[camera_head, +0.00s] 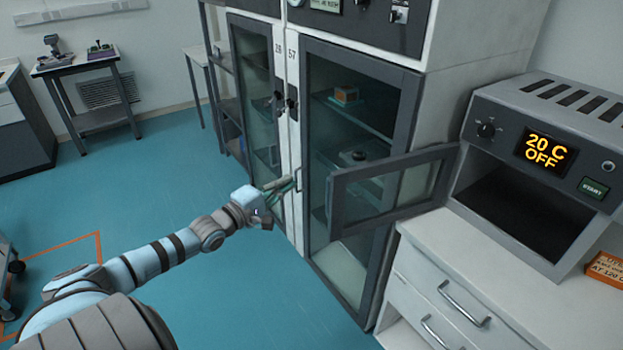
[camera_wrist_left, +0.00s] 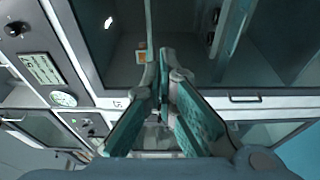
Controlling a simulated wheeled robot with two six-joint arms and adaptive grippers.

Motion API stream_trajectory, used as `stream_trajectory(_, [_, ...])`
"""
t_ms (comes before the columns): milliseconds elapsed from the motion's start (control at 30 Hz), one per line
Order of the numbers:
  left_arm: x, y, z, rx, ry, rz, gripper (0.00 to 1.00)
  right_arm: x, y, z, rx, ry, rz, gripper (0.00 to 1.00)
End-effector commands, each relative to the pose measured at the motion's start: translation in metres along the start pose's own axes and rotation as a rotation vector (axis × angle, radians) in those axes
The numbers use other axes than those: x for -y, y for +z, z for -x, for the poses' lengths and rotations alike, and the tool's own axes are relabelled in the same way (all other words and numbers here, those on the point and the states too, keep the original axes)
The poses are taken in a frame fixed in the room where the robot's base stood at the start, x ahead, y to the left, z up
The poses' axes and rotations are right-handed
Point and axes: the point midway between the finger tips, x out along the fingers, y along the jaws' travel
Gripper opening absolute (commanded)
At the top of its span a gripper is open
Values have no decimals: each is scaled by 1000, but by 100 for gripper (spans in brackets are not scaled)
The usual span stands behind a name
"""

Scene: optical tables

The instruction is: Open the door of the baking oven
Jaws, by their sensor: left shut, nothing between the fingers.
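The baking oven (camera_head: 550,88) is the grey box at the right, with a lit "20 C OFF" display. Its glazed, dark-framed door (camera_head: 388,191) stands wide open to the left, and the dark oven cavity (camera_head: 525,212) is exposed. A slim pale handle bar (camera_head: 298,180) shows just left of the door's free edge. My left gripper (camera_head: 285,184) is shut and empty close to this bar; whether it touches cannot be told. In the left wrist view the fingers (camera_wrist_left: 160,68) come together at their tips. My right gripper is out of view.
Tall glass-fronted cabinets (camera_head: 350,55) stand behind the door. Side tables (camera_head: 80,65) stand at the back left. The teal floor (camera_head: 150,190) is largely clear.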

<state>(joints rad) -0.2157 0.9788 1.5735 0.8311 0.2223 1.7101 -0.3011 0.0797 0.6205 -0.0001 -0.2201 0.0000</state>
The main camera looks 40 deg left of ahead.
Motion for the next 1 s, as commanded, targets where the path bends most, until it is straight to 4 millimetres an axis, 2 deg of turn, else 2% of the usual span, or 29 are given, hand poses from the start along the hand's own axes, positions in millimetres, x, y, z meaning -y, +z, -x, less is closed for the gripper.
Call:
stream_trajectory(33, [10,0,-8,1,5,-3,0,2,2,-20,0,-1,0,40])
stream_trajectory(100, [13,0,-20,1,5,-2,0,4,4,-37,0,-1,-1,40])
stream_trajectory(567, [14,-1,-76,-5,4,-3,0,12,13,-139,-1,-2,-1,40])
stream_trajectory(633, [0,8,-74,-2,-9,-4,0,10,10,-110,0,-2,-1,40])
stream_trajectory(700, [-4,17,-71,-1,-5,-4,0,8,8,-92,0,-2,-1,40])
stream_trajectory(833, [-2,30,-67,-2,-4,-3,0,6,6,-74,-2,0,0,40])
stream_trajectory(1000, [2,36,-64,-3,-3,-4,0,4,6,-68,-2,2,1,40])
